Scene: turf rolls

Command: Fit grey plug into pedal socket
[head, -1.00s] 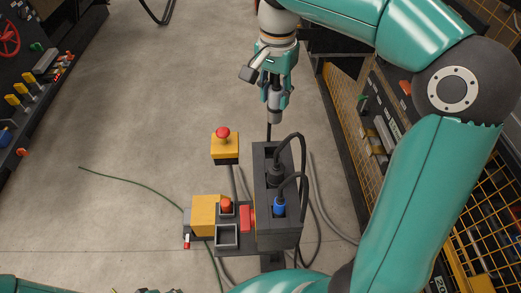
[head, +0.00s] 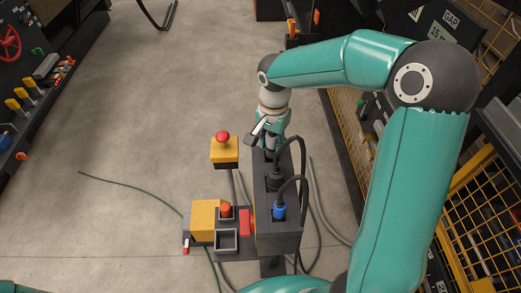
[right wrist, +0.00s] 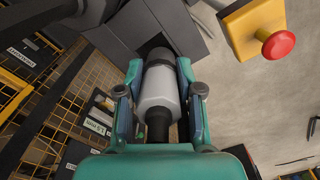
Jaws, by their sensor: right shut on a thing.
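My right gripper (head: 271,144) is shut on the grey plug (right wrist: 159,90), whose light grey body lies between the two fingers in the right wrist view. The plug's dark front end points toward the dark grey socket box (head: 278,236), right at a dark opening in it. I cannot tell whether the tip is inside. In the head view the gripper is at the box's far end and hides most of the plug. A black plug (head: 275,183) and a blue plug (head: 279,210) sit in the box's nearer sockets. My left gripper is out of view.
A yellow box with a red mushroom button (head: 223,136) stands just left of the gripper. A yellow block (head: 204,216) and a square tray (head: 226,240) are left of the socket box. Black cables arch on its right. Open floor lies left.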

